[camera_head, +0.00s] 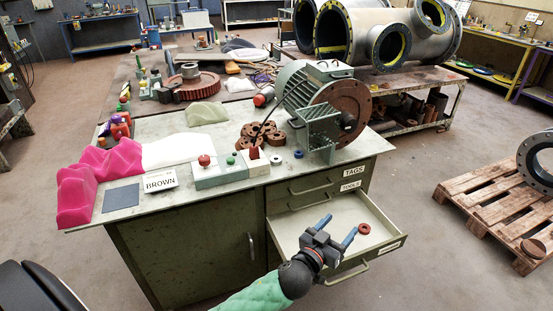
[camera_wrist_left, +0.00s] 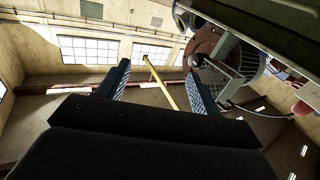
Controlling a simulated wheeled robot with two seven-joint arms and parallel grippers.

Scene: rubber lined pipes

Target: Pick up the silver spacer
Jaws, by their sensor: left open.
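A small grey, ring-like piece (camera_head: 276,159) sits on the bench top near its front edge, just left of a blue ring (camera_head: 298,154); it looks like the silver spacer, but it is too small to be sure. My left gripper (camera_head: 337,229) is open and empty over the pulled-out drawer, in front of and below the bench top, apart from the grey piece. A red ring (camera_head: 364,228) lies in the drawer to the right of the fingers. The left wrist view shows the open blue fingers (camera_wrist_left: 160,85) with nothing between them. My right gripper is not in view.
The open drawer (camera_head: 290,229) juts out from the bench. A green motor (camera_head: 306,88) with a rusty flange stands behind the small rings. Switch boxes (camera_head: 220,174) and brown rings (camera_head: 262,135) crowd the left side. A pallet (camera_head: 495,207) stands at right.

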